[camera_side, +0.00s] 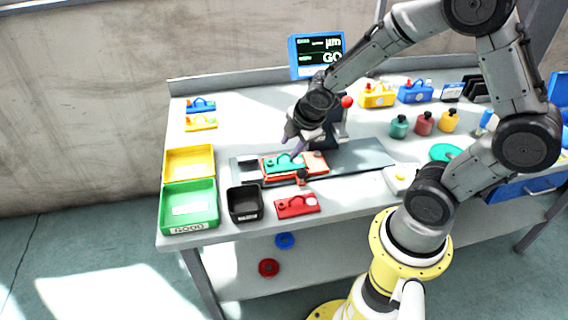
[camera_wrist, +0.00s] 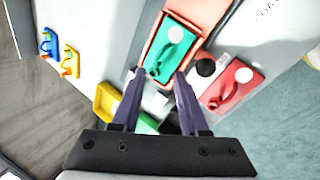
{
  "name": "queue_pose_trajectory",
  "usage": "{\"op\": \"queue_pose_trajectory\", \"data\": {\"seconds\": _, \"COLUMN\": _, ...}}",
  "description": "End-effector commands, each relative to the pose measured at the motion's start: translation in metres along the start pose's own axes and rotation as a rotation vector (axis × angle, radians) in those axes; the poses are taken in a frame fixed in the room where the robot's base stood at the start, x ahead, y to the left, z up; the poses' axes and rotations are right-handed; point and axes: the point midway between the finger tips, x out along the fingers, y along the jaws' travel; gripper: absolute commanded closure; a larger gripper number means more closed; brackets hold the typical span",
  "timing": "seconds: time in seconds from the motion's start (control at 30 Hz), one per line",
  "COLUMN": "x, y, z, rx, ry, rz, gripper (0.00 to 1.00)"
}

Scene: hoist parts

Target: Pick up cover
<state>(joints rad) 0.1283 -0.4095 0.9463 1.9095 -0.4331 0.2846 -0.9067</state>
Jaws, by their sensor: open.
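A green cover (camera_side: 285,163) with a raised handle and a pale round spot lies in an orange-red housing (camera_side: 315,163) on the grey work plate. It also shows in the wrist view (camera_wrist: 180,34), at the upper middle. A red cover (camera_side: 297,205) of similar form lies at the table's front edge; it is at the right in the wrist view (camera_wrist: 232,85). My gripper (camera_side: 293,147) is open, its purple fingers pointing down close above the green cover. In the wrist view my fingers (camera_wrist: 158,76) are spread near the green cover's handle end, with nothing between them. Contact cannot be told.
A yellow bin (camera_side: 189,151), a green bin (camera_side: 164,205) and a black bin (camera_side: 233,206) stand at the left. A black knob (camera_side: 302,176) sits beside the housing. Blue (camera_side: 201,105) and yellow (camera_side: 201,123) pieces lie behind. A monitor (camera_side: 317,72) stands at the back.

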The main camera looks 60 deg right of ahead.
Motion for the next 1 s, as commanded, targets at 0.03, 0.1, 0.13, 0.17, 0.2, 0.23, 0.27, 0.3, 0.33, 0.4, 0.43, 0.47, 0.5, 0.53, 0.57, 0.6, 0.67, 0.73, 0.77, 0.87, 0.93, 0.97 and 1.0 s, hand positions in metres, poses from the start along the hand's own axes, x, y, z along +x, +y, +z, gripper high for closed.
{"op": "queue_pose_trajectory", "data": {"seconds": 0.03, "x": 0.003, "y": 0.000, "z": 0.000, "rx": 0.000, "ry": 0.000, "rz": 0.000, "gripper": 0.56}}
{"op": "queue_pose_trajectory", "data": {"seconds": 0.1, "x": 0.006, "y": 0.000, "z": 0.000, "rx": 0.000, "ry": 0.000, "rz": 0.000, "gripper": 0.56}}
{"op": "queue_pose_trajectory", "data": {"seconds": 0.13, "x": 0.008, "y": 0.001, "z": 0.000, "rx": 0.000, "ry": 0.000, "rz": 0.000, "gripper": 0.56}}
{"op": "queue_pose_trajectory", "data": {"seconds": 0.17, "x": 0.010, "y": 0.001, "z": 0.000, "rx": 0.000, "ry": 0.000, "rz": 0.000, "gripper": 0.56}}
{"op": "queue_pose_trajectory", "data": {"seconds": 0.2, "x": 0.014, "y": 0.002, "z": 0.000, "rx": 0.000, "ry": 0.000, "rz": -0.001, "gripper": 0.56}}
{"op": "queue_pose_trajectory", "data": {"seconds": 0.23, "x": 0.018, "y": 0.003, "z": 0.000, "rx": 0.000, "ry": 0.000, "rz": -0.002, "gripper": 0.56}}
{"op": "queue_pose_trajectory", "data": {"seconds": 0.27, "x": 0.022, "y": 0.003, "z": 0.000, "rx": 0.000, "ry": 0.000, "rz": -0.002, "gripper": 0.56}}
{"op": "queue_pose_trajectory", "data": {"seconds": 0.3, "x": 0.029, "y": 0.005, "z": 0.000, "rx": 0.000, "ry": 0.000, "rz": -0.002, "gripper": 0.56}}
{"op": "queue_pose_trajectory", "data": {"seconds": 0.33, "x": 0.033, "y": 0.006, "z": 0.000, "rx": 0.000, "ry": 0.000, "rz": -0.002, "gripper": 0.56}}
{"op": "queue_pose_trajectory", "data": {"seconds": 0.4, "x": 0.042, "y": 0.007, "z": 0.000, "rx": 0.000, "ry": 0.000, "rz": -0.002, "gripper": 0.56}}
{"op": "queue_pose_trajectory", "data": {"seconds": 0.43, "x": 0.046, "y": 0.007, "z": 0.000, "rx": -0.001, "ry": 0.000, "rz": -0.001, "gripper": 0.56}}
{"op": "queue_pose_trajectory", "data": {"seconds": 0.47, "x": 0.048, "y": 0.007, "z": 0.000, "rx": -0.001, "ry": 0.000, "rz": -0.001, "gripper": 0.56}}
{"op": "queue_pose_trajectory", "data": {"seconds": 0.5, "x": 0.052, "y": 0.007, "z": -0.001, "rx": 0.001, "ry": 0.000, "rz": -0.001, "gripper": 0.56}}
{"op": "queue_pose_trajectory", "data": {"seconds": 0.53, "x": 0.054, "y": 0.008, "z": -0.001, "rx": 0.001, "ry": 0.001, "rz": 0.000, "gripper": 0.56}}
{"op": "queue_pose_trajectory", "data": {"seconds": 0.57, "x": 0.055, "y": 0.008, "z": -0.001, "rx": 0.001, "ry": 0.001, "rz": 0.000, "gripper": 0.56}}
{"op": "queue_pose_trajectory", "data": {"seconds": 0.6, "x": 0.056, "y": 0.008, "z": -0.001, "rx": 0.000, "ry": 0.001, "rz": 0.000, "gripper": 0.56}}
{"op": "queue_pose_trajectory", "data": {"seconds": 0.67, "x": 0.057, "y": 0.008, "z": -0.001, "rx": 0.000, "ry": 0.001, "rz": 0.001, "gripper": 0.56}}
{"op": "queue_pose_trajectory", "data": {"seconds": 0.73, "x": 0.057, "y": 0.008, "z": -0.001, "rx": 0.000, "ry": 0.001, "rz": 0.001, "gripper": 0.56}}
{"op": "queue_pose_trajectory", "data": {"seconds": 0.77, "x": 0.057, "y": 0.008, "z": -0.001, "rx": 0.000, "ry": 0.001, "rz": 0.001, "gripper": 0.56}}
{"op": "queue_pose_trajectory", "data": {"seconds": 0.87, "x": 0.057, "y": 0.008, "z": -0.001, "rx": 0.000, "ry": 0.001, "rz": 0.001, "gripper": 0.62}}
{"op": "queue_pose_trajectory", "data": {"seconds": 0.93, "x": 0.057, "y": 0.008, "z": -0.001, "rx": 0.000, "ry": 0.001, "rz": 0.001, "gripper": 0.74}}
{"op": "queue_pose_trajectory", "data": {"seconds": 0.97, "x": 0.057, "y": 0.008, "z": -0.001, "rx": 0.000, "ry": 0.001, "rz": 0.001, "gripper": 0.80}}
{"op": "queue_pose_trajectory", "data": {"seconds": 1.0, "x": 0.057, "y": 0.008, "z": -0.001, "rx": 0.000, "ry": 0.001, "rz": 0.001, "gripper": 0.87}}
